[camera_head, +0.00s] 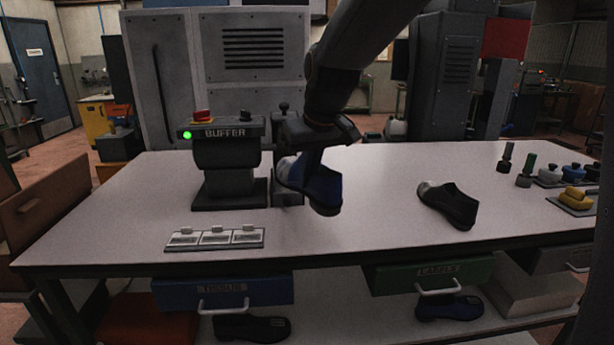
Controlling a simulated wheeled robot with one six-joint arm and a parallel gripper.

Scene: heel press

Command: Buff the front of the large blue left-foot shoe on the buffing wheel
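A blue shoe (325,188) hangs tilted above the table, below the end of my arm. Its paler toe end points left toward the buffer (227,158), a dark machine with a lit green lamp. My gripper (313,160) is at the shoe's upper part and appears shut on it; the fingertips are mostly hidden. The buffing wheel is not clearly visible; the shoe and my arm cover the area right of the buffer. I cannot tell whether the toe touches the wheel. Another blue shoe (448,308) lies on the lower shelf.
A black shoe with a grey toe (448,203) lies on the table (370,235) at right. A tray with three pale pieces (214,238) sits front left. Stamps, pots and a yellow item (576,198) stand far right. Another dark shoe (252,328) is below. The front middle is clear.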

